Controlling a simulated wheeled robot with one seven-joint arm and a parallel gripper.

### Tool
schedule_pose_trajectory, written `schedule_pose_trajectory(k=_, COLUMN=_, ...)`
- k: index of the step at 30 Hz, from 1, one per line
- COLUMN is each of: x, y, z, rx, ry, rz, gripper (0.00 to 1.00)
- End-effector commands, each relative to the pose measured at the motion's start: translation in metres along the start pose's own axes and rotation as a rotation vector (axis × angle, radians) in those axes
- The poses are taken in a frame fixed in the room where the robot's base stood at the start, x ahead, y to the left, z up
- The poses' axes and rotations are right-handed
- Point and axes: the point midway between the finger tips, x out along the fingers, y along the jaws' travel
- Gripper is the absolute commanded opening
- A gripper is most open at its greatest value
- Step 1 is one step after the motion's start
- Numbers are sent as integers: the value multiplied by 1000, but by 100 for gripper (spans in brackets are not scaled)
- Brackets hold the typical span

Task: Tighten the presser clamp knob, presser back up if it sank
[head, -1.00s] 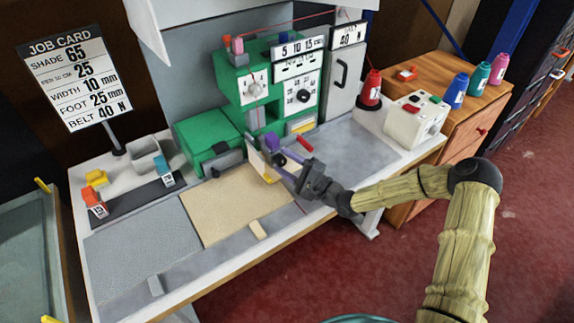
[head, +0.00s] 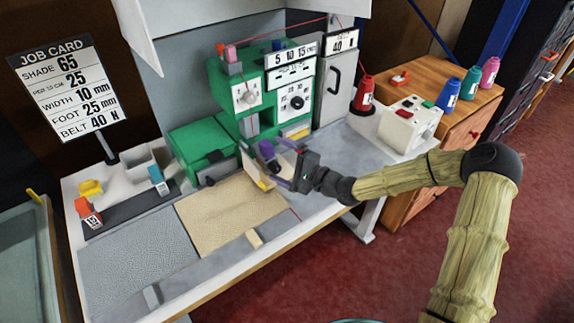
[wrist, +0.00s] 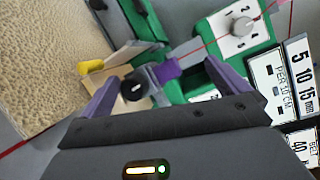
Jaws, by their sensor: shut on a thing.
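The black presser clamp knob (head: 272,167) sits at the front of the green binding machine (head: 240,95), below a purple block (head: 267,149). In the wrist view the dark round knob (wrist: 135,87) shows beside the purple block (wrist: 166,72). My gripper (head: 281,162) reaches in from the right, its purple fingers on either side of the knob, and is shut on it. The wrist view also shows my gripper (wrist: 160,75); exact finger contact is hard to see there. A pale upright plate with a yellow part (head: 262,184) stands close by; I cannot tell the presser's height.
A beige rug piece (head: 230,215) lies on the grey table in front. A green box (head: 203,150) is left of the knob. A white control box (head: 410,123) and a red spool (head: 364,95) stand at the right. A job card (head: 68,88) stands at the left.

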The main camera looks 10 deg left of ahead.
Motion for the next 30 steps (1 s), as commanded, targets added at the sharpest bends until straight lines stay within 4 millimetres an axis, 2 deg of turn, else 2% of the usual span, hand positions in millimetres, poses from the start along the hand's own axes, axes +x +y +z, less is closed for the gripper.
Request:
schedule_pose_trajectory(k=1, x=1, y=-16, z=2, rx=-13, ry=-4, rz=-33, gripper=82)
schedule_pose_trajectory(k=11, x=-10, y=-11, z=1, rx=-13, ry=-3, rz=-31, gripper=81)
schedule_pose_trajectory(k=13, x=-14, y=-10, z=0, rx=-12, ry=-2, rz=-31, gripper=78)
schedule_pose_trajectory(k=14, x=-16, y=-9, z=0, rx=-12, ry=-1, rz=-32, gripper=70)
schedule_pose_trajectory(k=15, x=-18, y=-8, z=0, rx=-12, ry=0, rz=-31, gripper=51)
schedule_pose_trajectory(k=30, x=-45, y=6, z=2, rx=-4, ry=-7, rz=-19, gripper=51)
